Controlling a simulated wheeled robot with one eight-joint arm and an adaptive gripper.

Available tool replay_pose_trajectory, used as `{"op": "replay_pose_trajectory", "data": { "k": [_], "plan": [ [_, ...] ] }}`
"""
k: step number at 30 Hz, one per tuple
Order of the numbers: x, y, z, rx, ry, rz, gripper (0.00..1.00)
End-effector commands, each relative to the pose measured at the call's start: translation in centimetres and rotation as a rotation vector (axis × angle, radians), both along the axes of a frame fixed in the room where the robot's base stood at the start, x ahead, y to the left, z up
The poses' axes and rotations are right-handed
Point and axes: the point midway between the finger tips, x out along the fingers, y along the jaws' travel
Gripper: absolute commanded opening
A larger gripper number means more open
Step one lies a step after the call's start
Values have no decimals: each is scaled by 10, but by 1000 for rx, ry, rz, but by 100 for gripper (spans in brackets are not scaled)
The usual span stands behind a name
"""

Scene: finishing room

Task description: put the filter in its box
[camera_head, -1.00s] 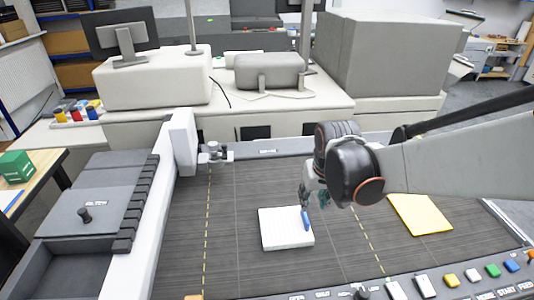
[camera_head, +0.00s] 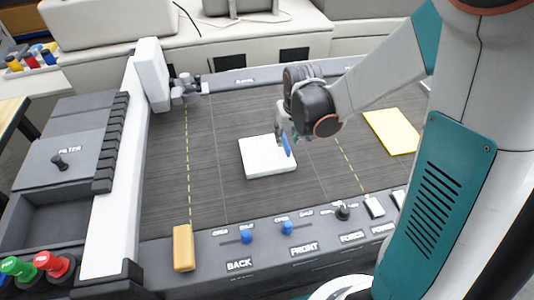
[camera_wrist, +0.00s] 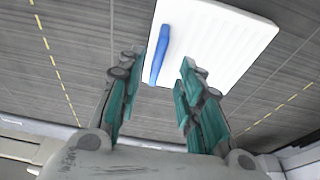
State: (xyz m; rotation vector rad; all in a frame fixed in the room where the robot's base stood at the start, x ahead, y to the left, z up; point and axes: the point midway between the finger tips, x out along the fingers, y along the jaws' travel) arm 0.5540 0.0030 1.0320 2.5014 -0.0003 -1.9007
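A white ribbed square pad, which looks like the filter (camera_head: 262,160), lies flat on the dark machine bed. A blue bar (camera_wrist: 160,54) runs along one edge of it and also shows in the head view (camera_head: 287,146). My gripper (camera_head: 285,132) is over that edge, pointing down. In the wrist view its teal-lined fingers (camera_wrist: 158,70) are spread with a gap between them, and the bar's near end shows at that gap. I see no contact. The grey box marked FILTER (camera_head: 85,148) is at the left, with a black knob (camera_head: 59,162) on its flat top.
An open, empty-looking grey compartment (camera_head: 50,222) lies in front of the FILTER lid. A white rail (camera_head: 110,225) stands between the box and the bed. A yellow sheet (camera_head: 392,131) lies right of the pad. A control panel (camera_head: 270,262) with knobs edges the front.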

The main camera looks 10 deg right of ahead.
Motion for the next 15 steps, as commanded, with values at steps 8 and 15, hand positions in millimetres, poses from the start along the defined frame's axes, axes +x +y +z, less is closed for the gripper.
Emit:
{"op": "replay_pose_trajectory", "data": {
  "k": [8,15],
  "plan": [
    [12,-3,-36,0,0,0,33],
    [12,-3,-38,0,0,0,33]
  ]
}}
